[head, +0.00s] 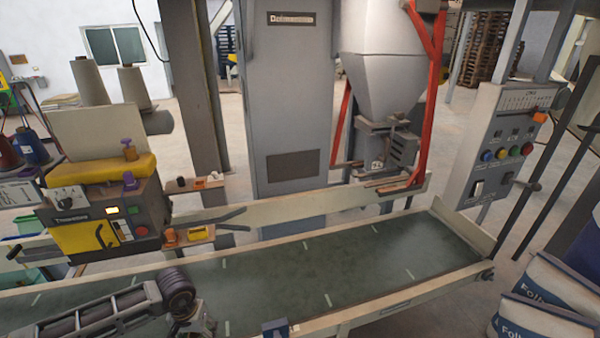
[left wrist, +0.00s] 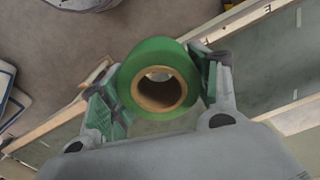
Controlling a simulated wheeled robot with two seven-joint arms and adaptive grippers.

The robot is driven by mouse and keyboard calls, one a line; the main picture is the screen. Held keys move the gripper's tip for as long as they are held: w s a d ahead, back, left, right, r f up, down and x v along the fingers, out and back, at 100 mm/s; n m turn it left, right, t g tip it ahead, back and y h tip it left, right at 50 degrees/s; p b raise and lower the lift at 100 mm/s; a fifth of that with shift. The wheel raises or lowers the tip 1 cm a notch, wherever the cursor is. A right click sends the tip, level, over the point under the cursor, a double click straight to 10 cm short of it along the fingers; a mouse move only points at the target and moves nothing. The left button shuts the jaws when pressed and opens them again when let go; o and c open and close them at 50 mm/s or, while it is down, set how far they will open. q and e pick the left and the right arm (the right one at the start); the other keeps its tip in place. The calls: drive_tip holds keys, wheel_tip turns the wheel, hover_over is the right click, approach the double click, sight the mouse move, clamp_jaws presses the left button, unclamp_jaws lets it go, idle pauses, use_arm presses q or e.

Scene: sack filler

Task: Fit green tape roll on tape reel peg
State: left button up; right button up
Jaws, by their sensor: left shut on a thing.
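In the left wrist view my left gripper (left wrist: 158,88) is shut on the green tape roll (left wrist: 130,82), with one finger on each side of its rim. The roll has a brown core, and its open hole faces the camera. In the head view my left arm comes in at the bottom left over the conveyor; the roll does not show there. I cannot make out the tape reel peg in either view. A small blue part (head: 275,328) sits at the conveyor's near edge, cut by the picture's bottom. My right gripper is not in view.
The conveyor belt (head: 340,255) is clear and has pale rails. A yellow and grey sewing machine (head: 110,215) stands at the left. A control box (head: 505,140) and filled sacks (head: 545,315) are at the right. The filling spout (head: 385,85) hangs behind the belt.

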use_arm(q)
drive_tip(key=w+d+r, duration=0.7)
drive_tip(key=w, duration=0.1)
drive_tip(key=shift+r+m, duration=0.2)
drive_tip(key=shift+m, duration=0.2)
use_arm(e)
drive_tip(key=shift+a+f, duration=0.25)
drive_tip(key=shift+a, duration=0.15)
